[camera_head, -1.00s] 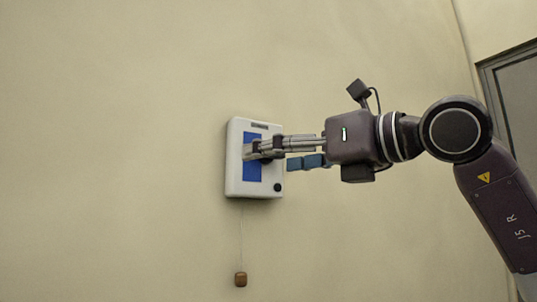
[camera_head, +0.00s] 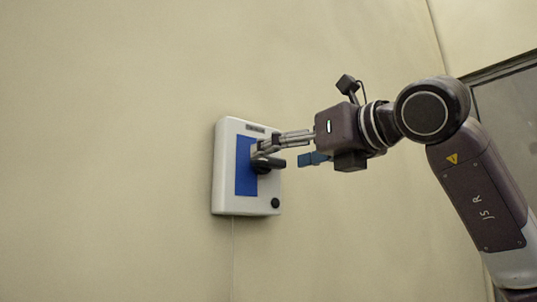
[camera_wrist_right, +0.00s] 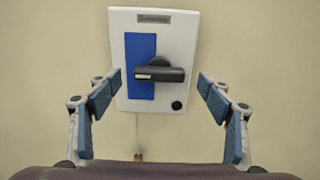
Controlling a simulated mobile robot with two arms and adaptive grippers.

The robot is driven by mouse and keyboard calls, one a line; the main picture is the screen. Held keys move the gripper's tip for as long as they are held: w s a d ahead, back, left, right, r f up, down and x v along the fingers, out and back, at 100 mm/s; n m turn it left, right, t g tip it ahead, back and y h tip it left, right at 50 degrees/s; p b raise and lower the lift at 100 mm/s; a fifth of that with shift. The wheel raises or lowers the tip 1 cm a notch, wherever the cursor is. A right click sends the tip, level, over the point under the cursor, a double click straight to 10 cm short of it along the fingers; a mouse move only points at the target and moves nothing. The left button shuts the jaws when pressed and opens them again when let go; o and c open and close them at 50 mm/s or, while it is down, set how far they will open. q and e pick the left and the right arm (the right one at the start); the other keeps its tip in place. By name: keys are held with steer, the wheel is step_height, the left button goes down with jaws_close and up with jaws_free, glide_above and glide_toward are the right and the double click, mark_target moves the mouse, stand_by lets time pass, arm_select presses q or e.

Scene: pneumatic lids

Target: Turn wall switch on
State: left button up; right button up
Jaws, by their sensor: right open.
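The wall switch is a white box (camera_head: 226,178) on the wall with a blue panel (camera_head: 243,165), a black lever handle (camera_head: 270,163) and a small round black knob (camera_head: 276,203). My right gripper (camera_head: 279,157) is open at the box's right side; in the head view one finger overlaps the panel beside the handle. In the wrist view the right gripper's fingers (camera_wrist_right: 160,84) stand apart either side of the handle, with nothing held. My left gripper is not in view.
A grey framed panel (camera_head: 507,105) is at the far right. The wall left of the box is bare.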

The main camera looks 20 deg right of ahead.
mark_target(273, 160)
steer(key=p+x, duration=0.1)
steer(key=x, duration=0.3)
steer(key=shift+w+a+f, duration=0.15)
steer(key=shift+w, duration=0.25)
steer(key=shift+s, duration=0.2)
steer(key=shift+c, duration=0.8)
steer(key=c, duration=1)
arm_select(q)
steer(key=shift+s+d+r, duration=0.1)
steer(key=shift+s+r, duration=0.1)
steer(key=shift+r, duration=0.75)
